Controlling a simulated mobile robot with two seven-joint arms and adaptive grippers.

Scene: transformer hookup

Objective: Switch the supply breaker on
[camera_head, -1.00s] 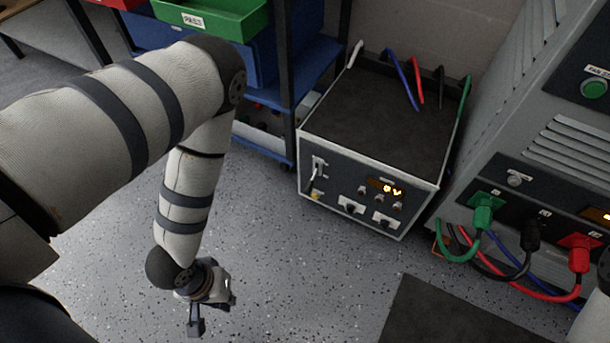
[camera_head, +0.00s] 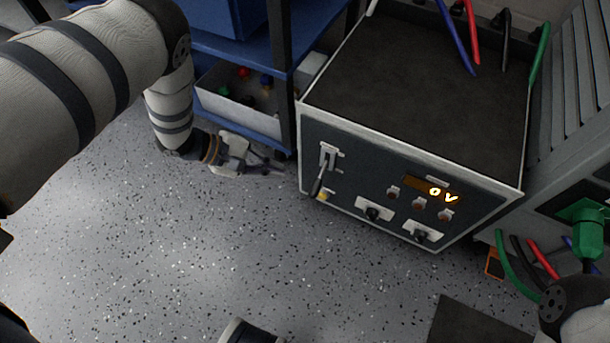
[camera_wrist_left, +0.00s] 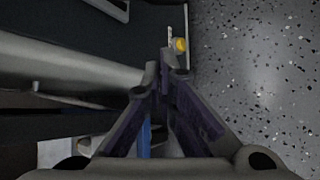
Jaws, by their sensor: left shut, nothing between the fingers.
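The supply unit (camera_head: 415,75) is a box with a dark top and front panel. Its breaker lever (camera_head: 319,178) is at the panel's left end and slants downward. A yellow knob (camera_head: 322,196) sits just below; it also shows in the left wrist view (camera_wrist_left: 181,45). The display (camera_head: 436,190) reads 0 V. My left gripper (camera_head: 282,166) is shut and empty, left of the panel and apart from the lever, pointing toward it. In the left wrist view its fingertips (camera_wrist_left: 166,72) meet near the yellow knob. My right gripper is out of view.
A blue shelf (camera_head: 235,45) with a bin (camera_head: 240,105) of small parts stands right behind the left gripper. Its dark post (camera_head: 282,80) is close to the supply. Speckled floor (camera_head: 200,250) is clear in front. Green, black and red cables (camera_head: 540,260) are at right.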

